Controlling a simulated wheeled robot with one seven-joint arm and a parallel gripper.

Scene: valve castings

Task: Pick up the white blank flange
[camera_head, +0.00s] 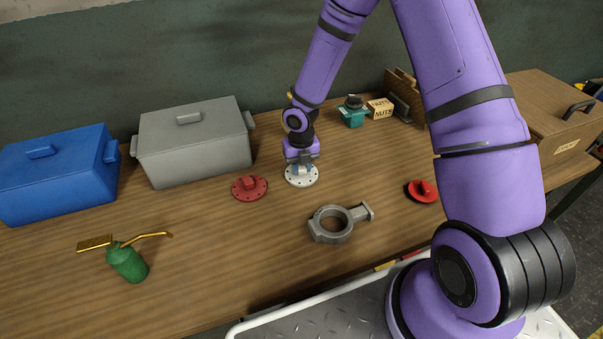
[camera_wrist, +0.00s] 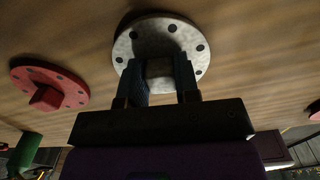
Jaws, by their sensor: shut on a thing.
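The white blank flange (camera_head: 302,180) is a pale round disc with bolt holes around its rim, near the middle of the wooden table. My gripper (camera_head: 302,168) comes down on it from above and is shut on its raised centre. In the wrist view the flange (camera_wrist: 141,38) lies ahead of my gripper (camera_wrist: 160,75), with the two fingers on either side of its hub. The fingers hide part of the hub. I cannot tell whether the flange is touching the table or slightly above it.
A red flange (camera_head: 249,188) lies just left, and a grey ring casting (camera_head: 335,224) lies in front. A red part (camera_head: 422,191) is to the right. Grey (camera_head: 195,145) and blue (camera_head: 60,175) lidded boxes stand left.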

